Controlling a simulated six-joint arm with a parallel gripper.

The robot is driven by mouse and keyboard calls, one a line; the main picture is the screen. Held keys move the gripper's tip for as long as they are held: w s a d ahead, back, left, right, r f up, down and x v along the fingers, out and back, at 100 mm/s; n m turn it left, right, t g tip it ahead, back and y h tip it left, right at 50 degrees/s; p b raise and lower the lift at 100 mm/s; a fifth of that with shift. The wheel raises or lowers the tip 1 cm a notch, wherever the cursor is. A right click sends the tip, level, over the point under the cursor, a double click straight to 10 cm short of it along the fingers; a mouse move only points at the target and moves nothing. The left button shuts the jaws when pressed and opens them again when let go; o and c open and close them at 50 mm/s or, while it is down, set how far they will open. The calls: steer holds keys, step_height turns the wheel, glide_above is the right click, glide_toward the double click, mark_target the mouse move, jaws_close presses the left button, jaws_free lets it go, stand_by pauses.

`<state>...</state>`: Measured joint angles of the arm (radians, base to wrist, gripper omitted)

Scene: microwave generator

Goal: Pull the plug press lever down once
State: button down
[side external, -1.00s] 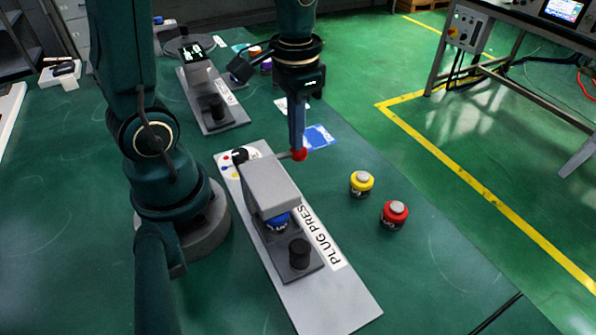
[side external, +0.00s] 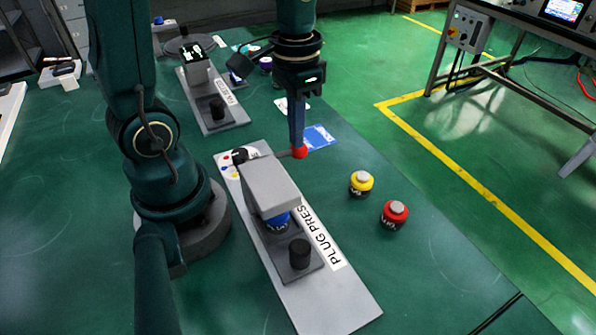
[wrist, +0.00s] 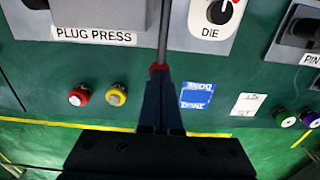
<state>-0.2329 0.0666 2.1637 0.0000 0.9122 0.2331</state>
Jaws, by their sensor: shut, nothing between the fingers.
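The plug press (side external: 272,190) is a grey block on a long light-grey base with a "PLUG PRESS" label. Its lever is a thin rod reaching right from the press, ending in a red ball (side external: 300,153). A blue plug (side external: 277,222) sits under the press head. My gripper (side external: 297,142) is shut and points down, its fingertips right at the red ball. In the wrist view, the fingertips (wrist: 160,76) meet the red ball (wrist: 159,68) and partly cover it. I cannot tell whether they touch from above or from the side.
A yellow plug (side external: 361,184) and a red plug (side external: 396,214) stand on the green table to the right of the press. A blue card (side external: 318,137) lies behind the lever. Another press station (side external: 212,98) stands farther back. A die dial (wrist: 219,11) shows in the wrist view.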

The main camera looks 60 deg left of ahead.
step_height(320, 180, up, 9)
steer(key=shift+r, duration=0.2)
stand_by(0.8)
